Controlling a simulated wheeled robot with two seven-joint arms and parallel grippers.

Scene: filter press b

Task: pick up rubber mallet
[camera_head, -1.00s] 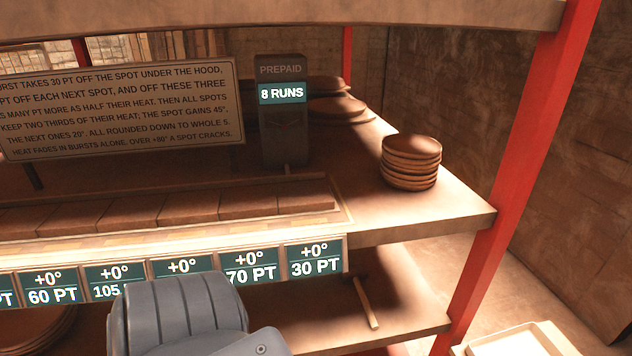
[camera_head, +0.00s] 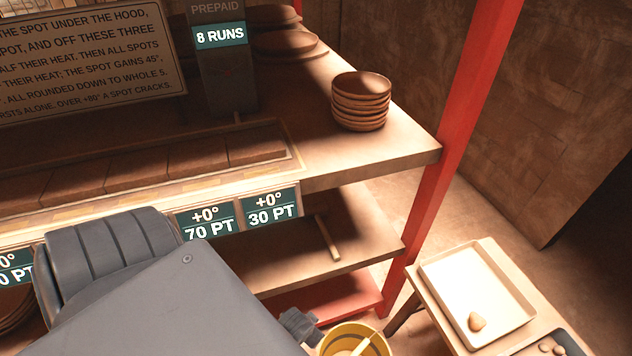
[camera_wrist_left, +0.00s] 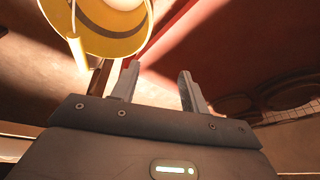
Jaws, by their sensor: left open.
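No mallet head shows clearly in either view. In the head view a pale wooden handle (camera_head: 364,344) sticks out of a yellow bucket (camera_head: 324,346) at the bottom edge; what it belongs to is hidden. The bucket also shows in the left wrist view (camera_wrist_left: 112,45), at the upper left, with a pale handle end (camera_wrist_left: 79,62) at its rim. My left gripper (camera_wrist_left: 158,82) is open and empty, its fingers close beside the bucket. In the head view only a dark part of it (camera_head: 299,326) shows left of the bucket. My right gripper is out of view.
A thin wooden stick (camera_head: 328,238) lies on the lower shelf (camera_head: 370,250). A red post (camera_head: 455,140) rises beside the bucket. A side table with a white tray (camera_head: 455,272) stands at the right.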

